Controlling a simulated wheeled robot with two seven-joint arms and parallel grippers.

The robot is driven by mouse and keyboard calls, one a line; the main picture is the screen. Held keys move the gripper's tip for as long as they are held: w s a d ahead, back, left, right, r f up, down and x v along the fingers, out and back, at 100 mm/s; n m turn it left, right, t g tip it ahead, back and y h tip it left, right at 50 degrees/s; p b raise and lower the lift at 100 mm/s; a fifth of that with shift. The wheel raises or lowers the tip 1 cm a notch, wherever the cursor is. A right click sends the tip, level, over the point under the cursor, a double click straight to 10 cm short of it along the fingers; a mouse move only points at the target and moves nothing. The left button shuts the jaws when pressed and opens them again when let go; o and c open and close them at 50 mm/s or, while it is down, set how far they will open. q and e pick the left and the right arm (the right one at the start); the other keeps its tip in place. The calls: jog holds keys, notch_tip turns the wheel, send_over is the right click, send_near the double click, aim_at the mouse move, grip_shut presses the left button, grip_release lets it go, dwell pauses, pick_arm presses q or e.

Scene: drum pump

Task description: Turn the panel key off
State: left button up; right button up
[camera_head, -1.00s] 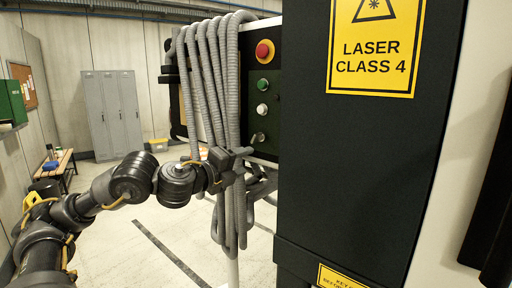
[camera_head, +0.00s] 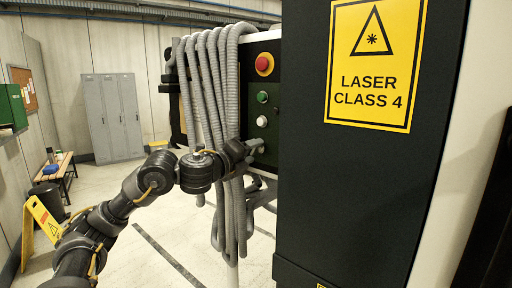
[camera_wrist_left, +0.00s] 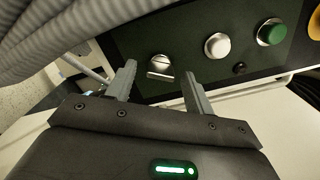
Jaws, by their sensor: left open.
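The panel key (camera_wrist_left: 160,66) is a round silver switch with a slot or bar across it, on the dark green control panel (camera_wrist_left: 130,38) in the left wrist view. My left gripper (camera_wrist_left: 158,78) is open, with one finger on each side of the key. A gap shows between the fingers and the key, and I cannot tell how deep the fingertips reach. In the head view my left gripper (camera_head: 252,149) is at the lower part of the panel and hides the key. My right gripper is in neither view.
Above the key are a white button (camera_head: 262,121), a green button (camera_head: 262,97) and a red emergency button (camera_head: 264,64). Grey coiled hoses (camera_head: 205,75) hang beside my left wrist. A black cabinet door with a laser sign (camera_head: 375,65) stands at right.

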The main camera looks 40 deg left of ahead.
pick_arm(q)
jog(key=shift+w, duration=1.1)
